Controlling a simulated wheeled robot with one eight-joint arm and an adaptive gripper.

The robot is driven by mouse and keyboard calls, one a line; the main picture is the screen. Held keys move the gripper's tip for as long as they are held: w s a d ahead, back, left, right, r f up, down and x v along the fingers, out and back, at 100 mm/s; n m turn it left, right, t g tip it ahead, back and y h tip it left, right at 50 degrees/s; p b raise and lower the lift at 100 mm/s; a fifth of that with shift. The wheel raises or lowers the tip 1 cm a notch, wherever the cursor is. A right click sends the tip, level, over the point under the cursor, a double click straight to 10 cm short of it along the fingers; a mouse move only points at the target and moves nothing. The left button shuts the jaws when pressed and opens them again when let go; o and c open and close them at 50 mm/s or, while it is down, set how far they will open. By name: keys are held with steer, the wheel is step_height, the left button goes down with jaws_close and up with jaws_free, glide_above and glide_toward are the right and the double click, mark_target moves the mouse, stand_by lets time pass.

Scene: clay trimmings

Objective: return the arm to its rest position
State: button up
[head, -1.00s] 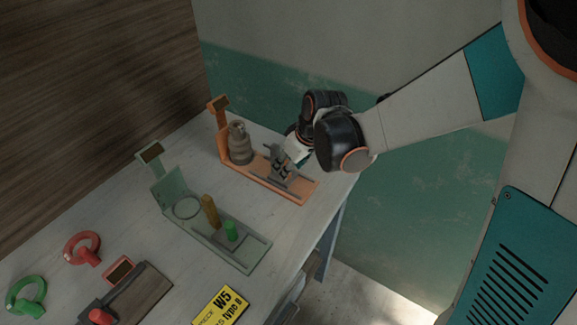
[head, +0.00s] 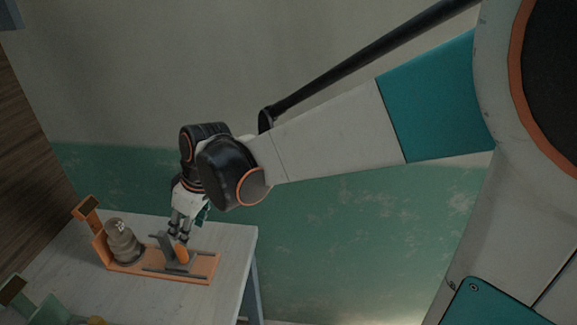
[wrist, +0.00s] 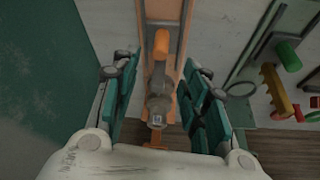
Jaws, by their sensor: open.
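My gripper (head: 180,232) is open and points down over the orange stand (head: 207,266) on the table. Its fingertips show just above an orange peg (head: 182,254) beside a grey bracket on that stand. In the wrist view my gripper (wrist: 162,82) has its two teal-lined fingers wide apart, with nothing held between them. The orange peg (wrist: 163,43) and a grey clay pot (wrist: 159,95) show below, in the gap between the fingers. In the head view the stacked clay pot (head: 122,243) stands upright at the left end of the stand.
The pale table (head: 238,243) ends just right of the orange stand. A green stand (head: 48,309) is partly cut off at lower left. In the wrist view, a green peg (wrist: 289,55) and a yellow piece (wrist: 270,84) lie to the right. Open room lies right of the table, before the green-and-grey wall.

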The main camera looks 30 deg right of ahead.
steer(key=shift+s, duration=0.15)
steer(key=s+d+r+m+t+h, duration=0.2)
steer(key=s+d+m, duration=0.6)
steer(key=s+d, duration=0.4)
steer(key=s+r+t, duration=0.1)
steer(key=s+r, duration=0.1)
steer(key=s, duration=0.2)
steer(key=shift+s+d+r+t+h, duration=0.15)
steer(key=shift+d+r+t+h, duration=0.15)
steer(key=shift+t+h, duration=0.1)
steer(key=shift+c, duration=0.9)
steer(key=shift+a, duration=0.2)
